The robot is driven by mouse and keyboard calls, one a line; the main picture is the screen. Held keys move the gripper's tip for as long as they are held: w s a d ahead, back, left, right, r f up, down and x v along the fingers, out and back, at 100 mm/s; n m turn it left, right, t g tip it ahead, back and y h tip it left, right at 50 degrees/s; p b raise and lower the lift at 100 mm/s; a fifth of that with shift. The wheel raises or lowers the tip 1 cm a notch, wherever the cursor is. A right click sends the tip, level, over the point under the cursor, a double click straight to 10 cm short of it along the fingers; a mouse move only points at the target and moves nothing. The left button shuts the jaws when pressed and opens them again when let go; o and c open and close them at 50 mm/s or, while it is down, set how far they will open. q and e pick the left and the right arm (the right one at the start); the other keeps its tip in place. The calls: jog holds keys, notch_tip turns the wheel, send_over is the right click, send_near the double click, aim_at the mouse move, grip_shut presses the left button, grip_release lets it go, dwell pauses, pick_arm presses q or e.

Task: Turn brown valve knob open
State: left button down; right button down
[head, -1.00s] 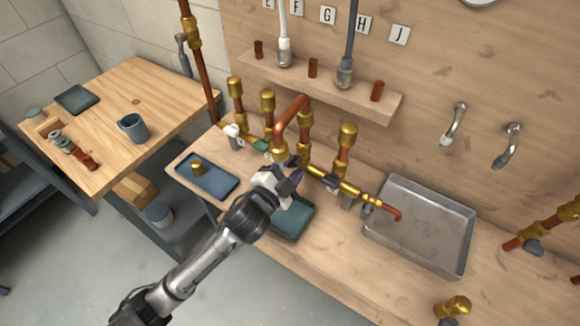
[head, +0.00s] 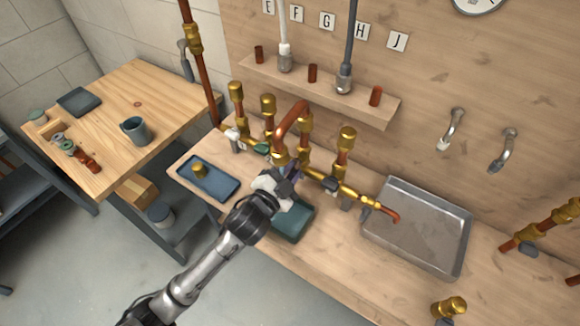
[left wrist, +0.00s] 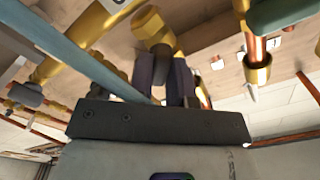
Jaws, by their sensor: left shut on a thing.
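My left gripper (head: 290,177) is at the brass-and-copper pipe assembly (head: 345,190) on the bench, just below the bent copper pipe (head: 291,118). In the left wrist view its two dark fingers (left wrist: 166,78) are close together, shut on a small part below a brass hex fitting (left wrist: 154,27). That part is mostly hidden by the fingers, so its brown colour is hard to confirm; it sits where a valve knob would be. A green valve handle (head: 262,148) and a dark valve handle (head: 331,184) sit on either side. My right gripper is not in view.
A blue tray (head: 225,190) with a brass fitting (head: 199,170) lies left of the gripper. A dark green tray (head: 292,225) lies below it. A metal sink basin (head: 418,240) is to the right. A shelf (head: 320,90) with upright pipes is above.

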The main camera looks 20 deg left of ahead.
pick_arm(q)
jog(key=n+p, duration=0.7)
jog(key=shift+p, duration=0.35)
jog(key=shift+n, duration=0.3)
jog(key=c, duration=1.1)
grip_release()
jog(key=shift+o, duration=0.2)
